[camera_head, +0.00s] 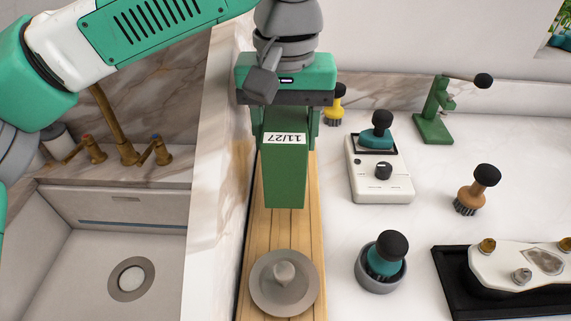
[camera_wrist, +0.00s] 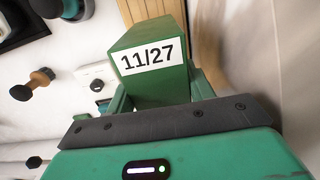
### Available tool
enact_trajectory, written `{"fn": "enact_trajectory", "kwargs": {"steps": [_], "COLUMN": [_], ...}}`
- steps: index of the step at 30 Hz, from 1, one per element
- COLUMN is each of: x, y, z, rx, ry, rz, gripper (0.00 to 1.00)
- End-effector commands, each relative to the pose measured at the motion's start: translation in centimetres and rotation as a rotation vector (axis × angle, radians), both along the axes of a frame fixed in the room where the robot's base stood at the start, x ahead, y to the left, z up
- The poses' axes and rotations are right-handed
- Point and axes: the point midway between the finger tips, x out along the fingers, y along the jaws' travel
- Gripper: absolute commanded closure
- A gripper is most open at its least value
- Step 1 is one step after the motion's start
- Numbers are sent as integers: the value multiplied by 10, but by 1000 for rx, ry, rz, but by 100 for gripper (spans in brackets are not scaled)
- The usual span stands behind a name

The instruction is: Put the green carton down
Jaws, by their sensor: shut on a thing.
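The green carton (camera_head: 286,178) is a tall box with a white label reading 11/27 near its top. My gripper (camera_head: 287,125) is shut on its upper part and holds it upright over the wooden slatted board (camera_head: 309,235). Whether the carton's bottom touches the board cannot be told. In the wrist view, the green carton (camera_wrist: 153,80) sits between the fingers of my gripper (camera_wrist: 158,95), with its label facing the camera. Part of the wooden board (camera_wrist: 207,40) shows beyond it.
A grey round lid with a knob (camera_head: 284,283) lies on the board in front of the carton. A sink (camera_head: 110,265) is at left, beyond a marble ledge. At right are a white scale-like device (camera_head: 381,185), brushes (camera_head: 478,190), a grey bowl (camera_head: 380,276) and a black tray (camera_head: 450,285).

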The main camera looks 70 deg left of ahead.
Motion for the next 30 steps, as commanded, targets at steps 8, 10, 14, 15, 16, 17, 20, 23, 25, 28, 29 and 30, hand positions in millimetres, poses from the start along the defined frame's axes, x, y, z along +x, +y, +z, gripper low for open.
{"fn": "enact_trajectory", "kwargs": {"steps": [8, 10, 14, 15, 16, 17, 20, 23, 25, 28, 29, 30], "x": [0, 0, 0, 0, 0, 0, 0, 0, 0, 0, 0, 0], "y": [0, 0, 0, 0, 0, 0, 0, 0, 0, 0, 0, 0], "z": [-12, -22, -47, -51, -52, -52, -51, -52, -54, -55, -55, -55], "rx": [2, 1, 0, 1, 2, 2, 2, 2, 2, 1, 1, 1], "ry": [-2, 0, -1, -1, -2, -2, -2, -2, -2, -1, -1, -1], "rz": [1, -1, -1, -1, -1, 0, 0, 0, 0, 0, 0, 0], "gripper": [88, 88, 88, 88, 88, 88, 88, 88, 88, 34, 28, 26]}}
